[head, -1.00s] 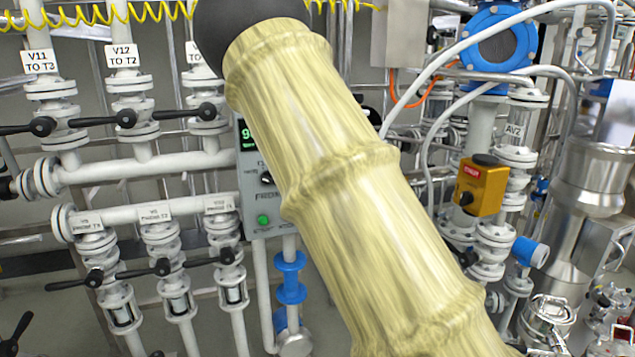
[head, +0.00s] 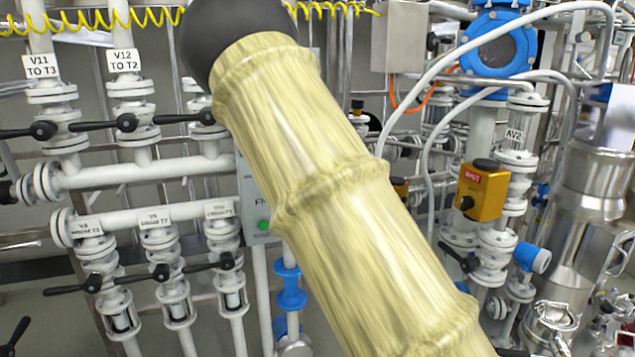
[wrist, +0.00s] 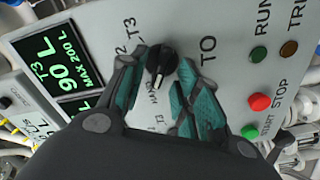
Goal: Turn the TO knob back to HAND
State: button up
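In the wrist view the black knob (wrist: 161,62) sits on a grey panel (wrist: 228,78), with the large letters "TO" to its right and "2_T3" to its left. Its white pointer mark is toward the bottom of the picture, near small lettering that is partly hidden and hard to read. My gripper (wrist: 161,60) has its two teal-padded fingers on either side of the knob, with what look like narrow gaps; contact is not clear. In the head view my arm hides the gripper, the knob and most of the panel.
The panel carries a green-lit display (wrist: 55,62) reading T3 90 L, a red stop button (wrist: 260,102) and green buttons (wrist: 250,131). In the head view, valves with black handles (head: 125,122) stand left and a yellow switch box (head: 482,190) right.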

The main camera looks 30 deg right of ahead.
jog(key=v, duration=1.2)
dwell(0.5)
jog(key=s+a+f+m+g, duration=0.2)
jog(key=s+a+f+g, duration=0.15)
jog(key=f, duration=0.85)
jog(key=s+a+f+m+g+y+p, duration=0.1)
jog(key=s+a+f+g, duration=0.2)
jog(key=f, duration=0.9)
jog(key=s+a+f+m+g, duration=0.25)
jog(key=s+f, duration=0.25)
jog(key=f, duration=0.6)
jog(key=s+a+f+m+g+y, duration=0.1)
jog(key=s+a+f+g, duration=0.2)
jog(key=s, duration=0.6)
jog(key=s+a+f+m+g+y, duration=0.1)
jog(key=s+a+f+m+g, duration=0.1)
jog(key=s+a+f, duration=0.5)
jog(key=s+a+f+m+g+y, duration=0.1)
jog(key=s+a+f+g, duration=0.2)
jog(key=s+f, duration=0.6)
jog(key=s+a, duration=0.2)
jog(key=s, duration=0.2)
jog(key=shift+a+g+p, duration=0.3)
jog(key=shift+a+p, duration=0.05)
jog(key=shift+p, duration=0.05)
jog(key=shift+s, duration=0.1)
